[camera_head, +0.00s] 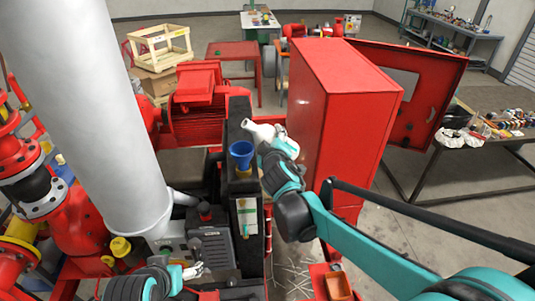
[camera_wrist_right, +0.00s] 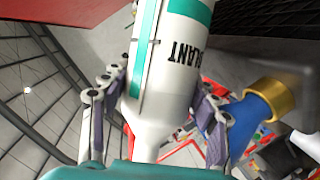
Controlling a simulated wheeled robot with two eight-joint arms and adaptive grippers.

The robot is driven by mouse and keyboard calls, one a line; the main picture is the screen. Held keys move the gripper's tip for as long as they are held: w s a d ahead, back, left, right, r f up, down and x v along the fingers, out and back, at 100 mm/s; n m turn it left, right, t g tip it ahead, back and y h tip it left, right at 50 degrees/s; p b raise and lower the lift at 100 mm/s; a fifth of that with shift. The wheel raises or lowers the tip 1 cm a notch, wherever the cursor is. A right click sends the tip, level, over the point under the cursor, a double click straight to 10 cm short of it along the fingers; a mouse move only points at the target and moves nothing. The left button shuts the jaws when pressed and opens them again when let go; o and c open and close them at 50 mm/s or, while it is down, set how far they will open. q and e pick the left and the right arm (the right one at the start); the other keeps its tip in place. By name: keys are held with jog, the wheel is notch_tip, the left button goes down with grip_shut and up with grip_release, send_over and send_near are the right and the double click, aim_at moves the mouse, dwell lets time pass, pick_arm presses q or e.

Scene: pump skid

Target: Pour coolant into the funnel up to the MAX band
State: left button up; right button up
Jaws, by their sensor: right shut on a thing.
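The white coolant bottle (camera_head: 260,131) is tilted, its narrow end pointing left, above and right of the blue funnel (camera_head: 241,154). My right gripper (camera_head: 273,142) is shut on it. In the right wrist view the bottle (camera_wrist_right: 170,75) has a green band and the letters "LANT", and sits between both fingers (camera_wrist_right: 155,115). The funnel (camera_wrist_right: 258,112) shows there beside the bottle, apart from its narrow end. It stands on the black tank (camera_head: 240,120). No coolant stream shows, and I cannot make out a MAX band. My left gripper (camera_head: 193,271) is low at the front; its jaws are unclear.
A tall red cabinet (camera_head: 345,105) with an open door (camera_head: 425,95) stands right of the tank, close to my right arm. A thick grey pipe (camera_head: 90,110) rises on the left. A red motor (camera_head: 198,100) lies behind. A cluttered table (camera_head: 480,140) stands at right.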

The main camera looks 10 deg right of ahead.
aim_at(275, 135)
jog(key=shift+d, duration=0.1)
dwell(0.6)
jog(key=shift+d+r+n+b, duration=0.2)
jog(key=shift+r+n+b, duration=0.1)
jog(key=shift+n, duration=0.3)
jog(key=shift+w+d+r+n+t+h+b, duration=0.1)
jog(key=shift+d+r+n+t+h+b, duration=0.25)
jog(key=shift+n+t+b, duration=0.3)
dwell(2.0)
jog(key=shift+d+r+n+t+h+b, duration=0.15)
jog(key=shift+r+n+t+h+b, duration=0.15)
jog(key=shift+r+n, duration=0.65)
dwell(3.1)
